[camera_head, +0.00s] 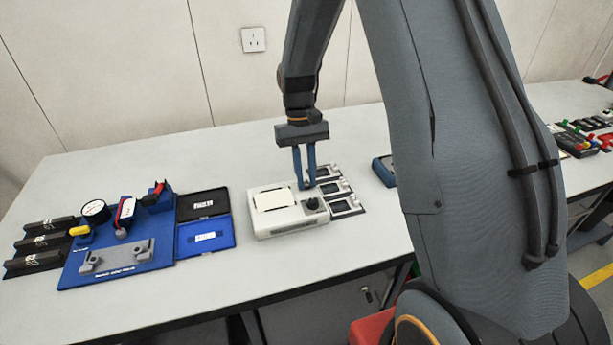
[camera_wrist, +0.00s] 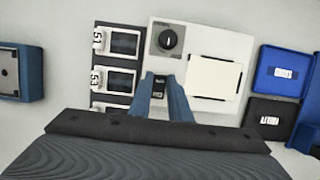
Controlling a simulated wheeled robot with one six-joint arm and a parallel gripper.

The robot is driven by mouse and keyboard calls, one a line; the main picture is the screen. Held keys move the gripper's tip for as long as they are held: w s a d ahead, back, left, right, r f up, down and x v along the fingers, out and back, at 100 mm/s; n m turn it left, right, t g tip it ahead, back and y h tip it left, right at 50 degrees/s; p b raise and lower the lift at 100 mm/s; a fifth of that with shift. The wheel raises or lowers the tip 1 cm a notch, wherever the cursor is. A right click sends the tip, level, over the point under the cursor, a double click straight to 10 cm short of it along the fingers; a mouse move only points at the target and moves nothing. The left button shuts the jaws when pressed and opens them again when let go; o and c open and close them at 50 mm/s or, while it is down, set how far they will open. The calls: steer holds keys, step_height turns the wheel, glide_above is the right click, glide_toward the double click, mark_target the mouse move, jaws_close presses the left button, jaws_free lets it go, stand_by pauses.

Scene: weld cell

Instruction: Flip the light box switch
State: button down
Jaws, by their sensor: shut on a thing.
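The light box (camera_head: 290,226) is a white box on the bench, with a pale rectangular panel (camera_head: 272,199) on top and a black round knob (camera_head: 312,204) at its front right. In the wrist view the light box (camera_wrist: 190,30) is at upper centre, with the knob (camera_wrist: 171,40) beyond my fingertips. My gripper (camera_head: 308,186) points down at the box's back right corner. In the wrist view my gripper (camera_wrist: 163,84) has its blue fingers on either side of a small black switch (camera_wrist: 159,83), shut on it. The fingers partly hide the switch.
Small framed displays (camera_head: 345,206) stand close along the box's right side. Left of it lie a blue and black open case (camera_head: 205,239) and a blue board (camera_head: 120,265) with a gauge. A blue device (camera_head: 384,170) is to the right. The bench front is clear.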

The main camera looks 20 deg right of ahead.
steer(key=c, duration=1.6)
jaws_free()
steer(key=shift+c, duration=0.2)
steer(key=b+v, duration=0.2)
steer(key=v, duration=0.5)
steer(key=shift+r, duration=0.4)
steer(key=shift+w, duration=0.1)
steer(key=s+f+t, duration=0.2)
steer(key=s+t, duration=0.2)
steer(key=s, duration=1.4)
steer(key=shift+s+f+t, duration=0.3)
steer(key=shift+f+t, duration=0.05)
steer(key=shift+t, duration=0.05)
